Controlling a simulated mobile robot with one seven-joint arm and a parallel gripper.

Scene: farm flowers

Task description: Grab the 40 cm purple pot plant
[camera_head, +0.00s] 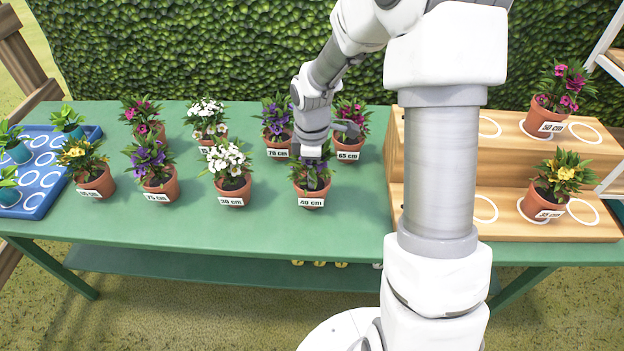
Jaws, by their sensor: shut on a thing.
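The purple pot plant labelled 40 cm (311,194) stands upright at the front of the green table, left of my arm's column. My gripper (313,160) is over its top from above and shut on the plant. The fingers and part of the purple flowers are hidden by the gripper's body. The pot's terracotta side and its label are in plain view. The pot appears to rest on the table; I cannot tell whether it is lifted at all.
Pots labelled 70 cm (278,130) and 65 cm (350,140) stand close behind. A white-flowered 30 cm pot (232,185) is to the left. More pots and a blue tray (50,200) are further left. A wooden stepped stand (480,180) holding two pots is at right.

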